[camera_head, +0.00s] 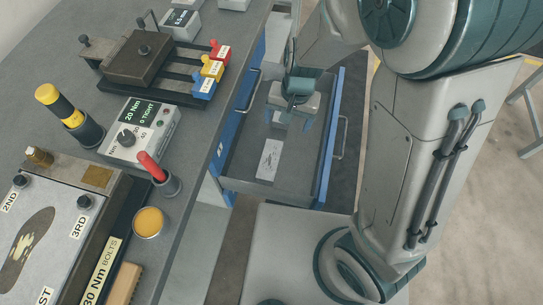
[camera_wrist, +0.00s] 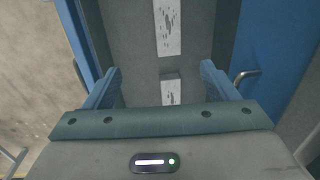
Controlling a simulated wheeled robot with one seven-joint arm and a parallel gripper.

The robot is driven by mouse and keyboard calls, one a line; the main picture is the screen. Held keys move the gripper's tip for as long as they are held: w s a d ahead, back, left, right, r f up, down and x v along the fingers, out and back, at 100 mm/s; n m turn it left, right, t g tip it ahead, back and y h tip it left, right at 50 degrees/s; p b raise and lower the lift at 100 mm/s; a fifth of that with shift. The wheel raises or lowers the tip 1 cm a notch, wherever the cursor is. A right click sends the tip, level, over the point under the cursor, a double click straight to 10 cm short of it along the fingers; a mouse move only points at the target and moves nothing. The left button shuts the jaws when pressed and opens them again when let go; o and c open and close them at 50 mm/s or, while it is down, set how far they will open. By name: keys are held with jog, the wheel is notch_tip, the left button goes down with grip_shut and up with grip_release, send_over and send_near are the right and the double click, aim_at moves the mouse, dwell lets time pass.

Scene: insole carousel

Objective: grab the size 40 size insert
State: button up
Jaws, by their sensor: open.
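My gripper (camera_head: 288,119) is inside the open blue drawer (camera_head: 328,150), with its fingers apart and pointing down. In the wrist view the two blue fingers (camera_wrist: 161,82) stand on either side of a small block with a pale speckled face (camera_wrist: 171,92). The fingers look clear of it, with nothing held. In the head view the block (camera_head: 281,118) shows partly under my gripper. A flat pale plate with dark marks (camera_head: 269,160) lies on the drawer floor; it also shows in the wrist view (camera_wrist: 168,27). No size 40 label is readable on either.
The drawer walls and a metal handle (camera_head: 341,138) stand close around my gripper. The grey bench (camera_head: 200,150) is at the left, with a torque unit (camera_head: 138,130), a red-handled tool (camera_head: 152,167) and a fixture with red, yellow and blue tabs (camera_head: 212,70).

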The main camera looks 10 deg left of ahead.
jog(key=h+b, duration=0.1)
jog(key=b, duration=0.1)
send_over(270, 159)
notch_tip(270, 159, down, 10)
jog(key=f+b, duration=0.1)
jog(key=f, duration=0.2)
jog(key=f+b, duration=0.1)
jog(key=f, duration=0.3)
jog(key=shift+s+a+f, duration=0.1)
jog(key=shift+s+a, duration=0.05)
jog(key=shift+s, duration=0.05)
jog(key=shift+w+f+b, duration=0.2)
jog(key=shift+f+b, duration=1)
jog(key=shift+f, duration=1.9)
jog(key=shift+r, duration=0.1)
jog(key=c, duration=1.7)
